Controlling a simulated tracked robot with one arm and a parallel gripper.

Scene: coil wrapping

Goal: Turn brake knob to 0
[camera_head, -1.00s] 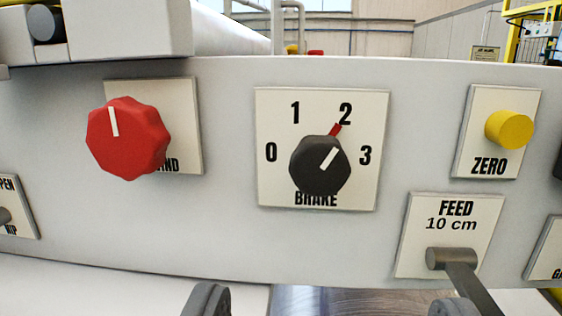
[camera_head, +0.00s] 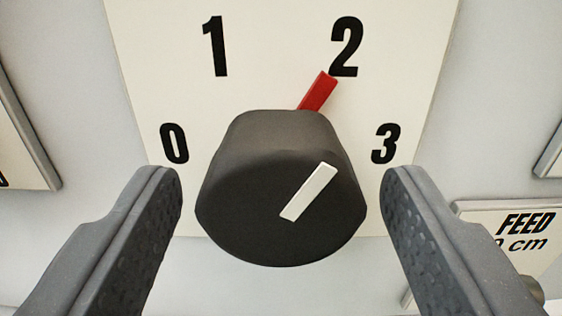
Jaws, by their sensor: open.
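The brake knob (camera_head: 265,200) is dark grey, with a white line on its face and a red pointer (camera_head: 318,92) at its upper edge. The red pointer is aimed at the 2. The knob sits on a cream plate (camera_head: 275,50) marked 0, 1, 2 and 3; the 0 (camera_head: 174,143) is at the left. My gripper (camera_head: 281,195) is open, with one finger at the left of the knob and one at the right. Gaps show between both fingers and the knob. The BRAKE label is hidden.
The feed plate (camera_head: 520,235) is at the lower right, partly behind my right finger. Another plate (camera_head: 20,140) shows at the left edge. Light grey panel surface lies around the brake plate.

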